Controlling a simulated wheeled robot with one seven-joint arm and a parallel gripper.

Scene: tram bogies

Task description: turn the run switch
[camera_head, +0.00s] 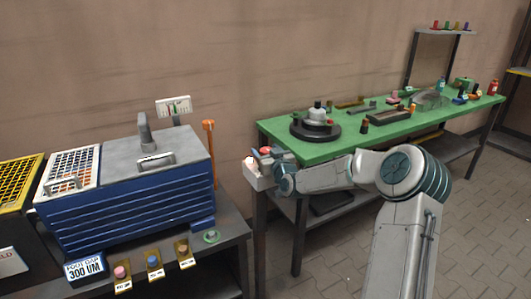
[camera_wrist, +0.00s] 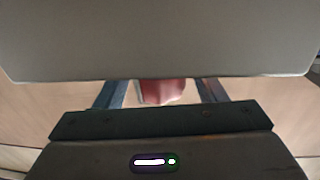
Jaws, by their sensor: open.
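My gripper (camera_wrist: 160,94) is open in the wrist view, with one finger on each side of a red part (camera_wrist: 162,90). I cannot tell whether the fingers touch it. A wide grey surface (camera_wrist: 160,38) covers the top of that view and hides what lies beyond. In the head view my arm reaches left to a light grey box (camera_head: 260,180) at the green bench's left end. A pale pinkish knob (camera_head: 250,162) shows on this box, and a red part (camera_head: 265,151) shows just behind it. No readable label tells which part is the run switch.
The green bench (camera_head: 345,147) carries a dark round fixture (camera_head: 315,130) and several small parts. Floor at right is clear.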

